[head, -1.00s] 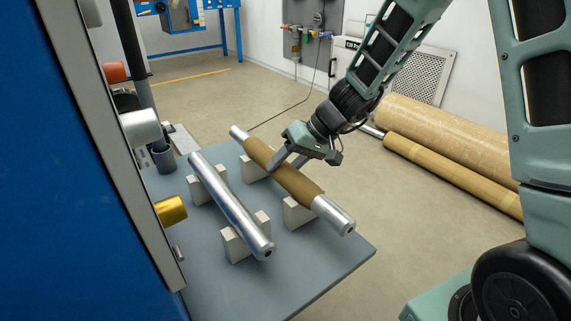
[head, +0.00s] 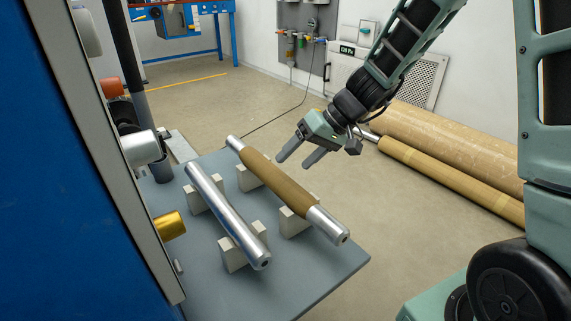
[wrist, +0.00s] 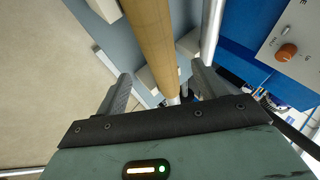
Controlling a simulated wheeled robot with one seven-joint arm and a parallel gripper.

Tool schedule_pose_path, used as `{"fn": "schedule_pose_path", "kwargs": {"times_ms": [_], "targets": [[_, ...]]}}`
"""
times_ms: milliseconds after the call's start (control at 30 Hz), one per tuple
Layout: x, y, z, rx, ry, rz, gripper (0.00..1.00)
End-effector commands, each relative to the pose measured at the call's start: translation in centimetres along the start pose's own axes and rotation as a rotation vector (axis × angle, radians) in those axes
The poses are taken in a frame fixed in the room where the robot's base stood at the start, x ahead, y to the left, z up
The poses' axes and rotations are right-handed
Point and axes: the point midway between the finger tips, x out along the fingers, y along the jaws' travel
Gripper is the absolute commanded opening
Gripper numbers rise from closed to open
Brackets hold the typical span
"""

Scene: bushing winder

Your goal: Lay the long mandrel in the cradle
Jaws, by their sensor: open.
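The long mandrel, a silver bar with a brown-wrapped middle (head: 277,182), lies across the right-hand pair of pale cradle blocks (head: 294,222). Its bare silver ends stick out past both blocks. It also shows in the wrist view as the brown wrapped bar (wrist: 150,32). A shorter bare silver mandrel (head: 226,213) lies on the left-hand pair of blocks (head: 233,254), roughly parallel to it. My gripper (head: 295,161) is open and empty, above and to the right of the long mandrel, apart from it. In the wrist view the mandrel shows beyond the spread fingers (wrist: 162,82).
The blocks stand on a grey table (head: 320,268). A blue machine (head: 60,200) with protruding rollers, one gold (head: 171,225), borders the table on the left. Large brown rolls (head: 450,145) lie on the floor at right. The floor behind the table is open.

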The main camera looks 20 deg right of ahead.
Motion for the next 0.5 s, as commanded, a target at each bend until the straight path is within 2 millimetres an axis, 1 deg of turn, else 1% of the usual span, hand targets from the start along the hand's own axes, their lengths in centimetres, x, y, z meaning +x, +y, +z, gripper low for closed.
{"fn": "schedule_pose_path", "kwargs": {"times_ms": [33,200,333,500], "targets": [[-1.6,-0.2,-0.2,0.0,0.004,0.001,0.7],[-5.6,-0.2,-0.2,0.001,0.005,0.001,0.7],[-8.2,-0.2,-0.2,-0.001,0.004,0.001,0.7],[-10.2,-0.1,-0.1,0.0,0.002,0.0,0.7]]}}
